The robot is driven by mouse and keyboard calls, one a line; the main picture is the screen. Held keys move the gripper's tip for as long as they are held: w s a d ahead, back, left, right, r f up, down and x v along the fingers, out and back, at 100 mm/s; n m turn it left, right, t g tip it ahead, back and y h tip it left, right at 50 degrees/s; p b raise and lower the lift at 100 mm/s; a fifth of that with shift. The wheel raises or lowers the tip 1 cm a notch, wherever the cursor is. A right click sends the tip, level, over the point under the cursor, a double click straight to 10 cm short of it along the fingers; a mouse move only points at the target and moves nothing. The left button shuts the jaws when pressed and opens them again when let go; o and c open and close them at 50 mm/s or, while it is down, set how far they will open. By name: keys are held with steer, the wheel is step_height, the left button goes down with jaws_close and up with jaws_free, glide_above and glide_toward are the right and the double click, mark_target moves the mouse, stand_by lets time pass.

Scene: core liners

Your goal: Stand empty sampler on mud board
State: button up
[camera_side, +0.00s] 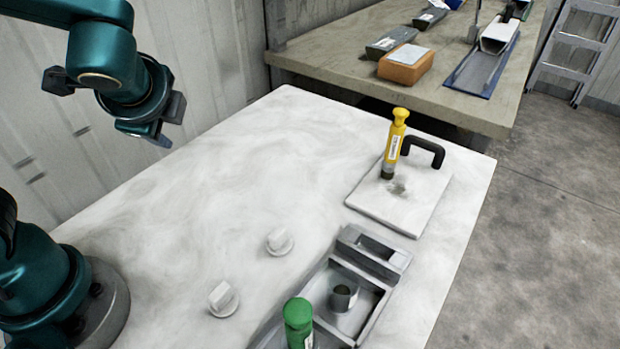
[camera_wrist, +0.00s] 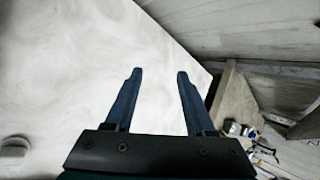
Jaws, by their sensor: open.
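A yellow sampler (camera_side: 394,146) with a white label and a dark lower end stands upright on the white mud board (camera_side: 425,200), which has a black handle (camera_side: 425,148). A second sampler with a green top (camera_side: 298,315) stands at the bottom edge of the side view, partly cut off, by the grey tray. Whether either sampler is empty I cannot tell. My gripper (camera_side: 155,132) is high over the far left of the table, well away from both samplers. In the wrist view my gripper (camera_wrist: 160,75) is open with nothing between its fingers.
A grey compartmented tray (camera_side: 385,300) with a small cup (camera_side: 343,297) inside stands at the front right of the white table (camera_side: 190,180). Two white knob-like pieces (camera_side: 279,241) lie left of it. The table's middle and far left are clear. A bench (camera_side: 440,95) with boxes stands behind.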

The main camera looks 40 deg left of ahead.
steer(key=s+d+r+n+h, duration=0.1)
steer(key=s+d+n+h, duration=0.6)
steer(key=n, duration=0.5)
steer(key=shift+s, duration=0.8)
